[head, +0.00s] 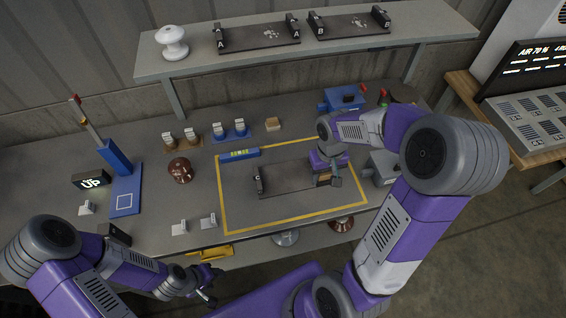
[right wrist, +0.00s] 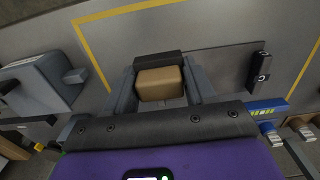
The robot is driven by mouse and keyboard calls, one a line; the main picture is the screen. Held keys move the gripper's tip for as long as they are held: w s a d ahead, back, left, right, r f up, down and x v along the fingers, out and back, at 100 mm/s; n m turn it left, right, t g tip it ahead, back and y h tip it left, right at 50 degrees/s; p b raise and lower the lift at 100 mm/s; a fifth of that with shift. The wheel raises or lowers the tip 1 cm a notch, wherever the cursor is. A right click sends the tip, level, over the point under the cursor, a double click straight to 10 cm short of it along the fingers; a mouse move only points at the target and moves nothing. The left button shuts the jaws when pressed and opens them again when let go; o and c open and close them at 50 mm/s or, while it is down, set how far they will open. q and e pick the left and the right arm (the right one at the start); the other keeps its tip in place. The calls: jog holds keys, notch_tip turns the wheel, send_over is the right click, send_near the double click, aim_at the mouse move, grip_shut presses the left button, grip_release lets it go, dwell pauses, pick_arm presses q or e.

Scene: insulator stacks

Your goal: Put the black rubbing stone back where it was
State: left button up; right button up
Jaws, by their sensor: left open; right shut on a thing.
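My right gripper (head: 330,182) is low over the right end of the dark cradle marked C (head: 288,182), inside the yellow outline. It is shut on a tan block (right wrist: 160,86), which shows between the fingers in the right wrist view. A black piece (right wrist: 158,58) shows just beyond the block; I cannot tell whether it is the cradle's end post or part of what I hold. I cannot make out a separate black rubbing stone. Another tan block (head: 273,124) lies at the back of the table. My left gripper (head: 206,298) is open and empty, near the table's front edge.
A blue labelled bar (head: 240,155) lies at the outline's back left edge. A brown insulator disc (head: 180,170) stands left of it. A grey machine (head: 382,168) is close to my right arm. Cradles A (head: 258,37) and B (head: 350,26) are on the shelf.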

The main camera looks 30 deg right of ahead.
jog(key=b, duration=0.2)
send_over(321, 197)
notch_tip(321, 197, down, 5)
jog(key=shift+d+f, duration=0.1)
jog(key=shift+f, duration=0.1)
notch_tip(321, 197, down, 4)
jog(key=shift+f+b, duration=0.15)
jog(key=shift+b, duration=0.45)
jog(key=shift+w, duration=0.1)
jog(key=shift+f, duration=0.1)
jog(key=o, duration=1)
